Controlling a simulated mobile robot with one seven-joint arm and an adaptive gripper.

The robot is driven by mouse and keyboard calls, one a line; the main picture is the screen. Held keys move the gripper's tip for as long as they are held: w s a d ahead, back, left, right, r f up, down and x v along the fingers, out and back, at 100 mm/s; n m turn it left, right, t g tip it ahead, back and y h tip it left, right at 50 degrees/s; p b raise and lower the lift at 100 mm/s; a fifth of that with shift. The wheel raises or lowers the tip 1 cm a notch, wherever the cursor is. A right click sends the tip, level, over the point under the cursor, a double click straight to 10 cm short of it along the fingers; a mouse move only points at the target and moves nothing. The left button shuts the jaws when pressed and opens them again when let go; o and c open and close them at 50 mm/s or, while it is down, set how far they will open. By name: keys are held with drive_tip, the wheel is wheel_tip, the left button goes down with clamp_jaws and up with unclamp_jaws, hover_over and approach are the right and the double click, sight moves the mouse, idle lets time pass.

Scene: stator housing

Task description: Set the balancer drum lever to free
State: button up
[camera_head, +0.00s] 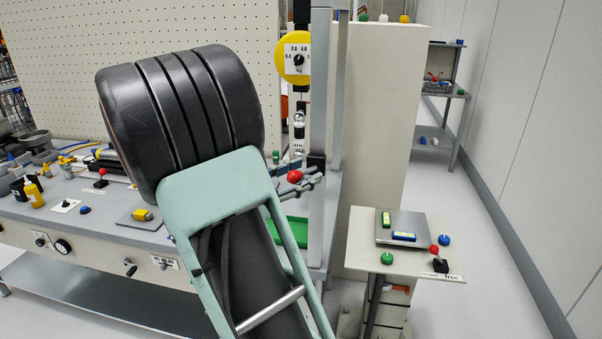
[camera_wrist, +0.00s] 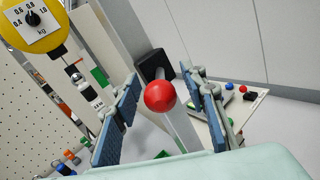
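My gripper (camera_wrist: 163,115) is open, with gaps on both sides of the knob. No lever label is readable near this knob.
A side stand (camera_head: 365,228) at right carries a small red-knobbed lever (camera_head: 434,250), a label reading "free", and green and blue buttons. The workbench (camera_head: 85,225) is at left, with a pegboard (camera_head: 60,40) behind. The floor at right is clear.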

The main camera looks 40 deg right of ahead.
drive_tip(key=shift+c, duration=0.3)
clamp_jaws()
